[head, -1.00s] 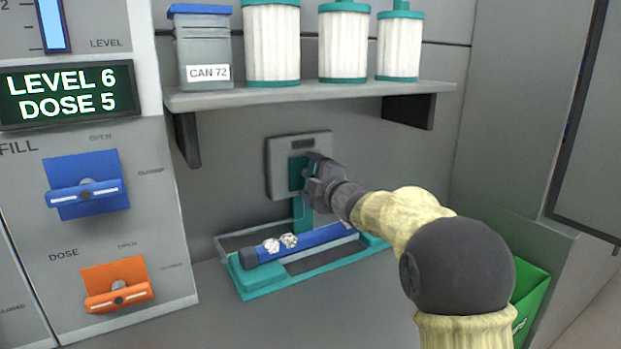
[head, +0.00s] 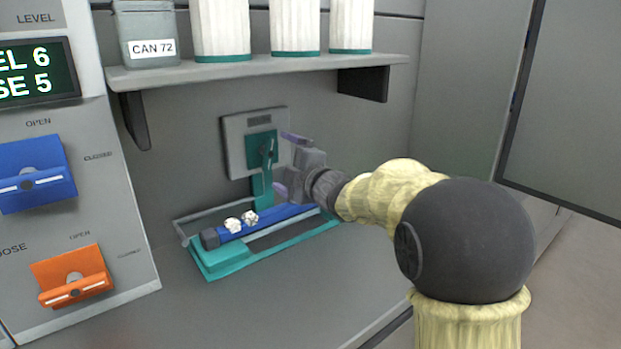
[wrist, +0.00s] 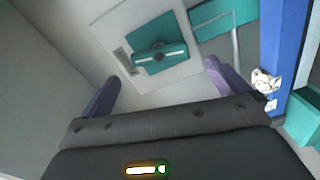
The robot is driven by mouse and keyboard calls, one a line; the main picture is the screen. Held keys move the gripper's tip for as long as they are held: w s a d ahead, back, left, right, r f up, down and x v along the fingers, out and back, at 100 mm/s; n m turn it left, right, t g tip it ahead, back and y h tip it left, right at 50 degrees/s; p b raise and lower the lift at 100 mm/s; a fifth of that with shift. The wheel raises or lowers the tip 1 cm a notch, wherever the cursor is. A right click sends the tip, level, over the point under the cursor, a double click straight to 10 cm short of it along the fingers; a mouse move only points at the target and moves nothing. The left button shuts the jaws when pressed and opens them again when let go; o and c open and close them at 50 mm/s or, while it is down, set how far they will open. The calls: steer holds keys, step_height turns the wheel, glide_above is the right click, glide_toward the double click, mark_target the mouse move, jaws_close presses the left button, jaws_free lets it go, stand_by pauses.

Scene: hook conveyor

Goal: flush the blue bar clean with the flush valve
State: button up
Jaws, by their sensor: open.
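The flush valve is a teal handle (head: 266,152) on a grey wall plate (head: 232,145). In the wrist view, the teal handle (wrist: 160,54) lies ahead between the fingers. The blue bar (head: 283,215) lies on a teal tray (head: 222,262) below the valve. White crumpled lumps (head: 241,221) sit on the bar near its dark left end. The bar (wrist: 287,35) and lumps (wrist: 264,82) also show at the right of the wrist view. My gripper (head: 284,164) is open and empty, just right of the handle and apart from it.
A shelf (head: 250,71) with a can marked CAN 72 (head: 149,40) and white cylinders hangs above. A panel at left has a blue lever (head: 35,185) and an orange lever (head: 74,277). The counter in front of the tray is clear.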

steer(key=v, duration=0.9)
steer(key=shift+s+d+p, duration=0.15)
steer(key=shift+s+p, duration=0.05)
steer(key=shift+p, duration=0.15)
stand_by(5.0)
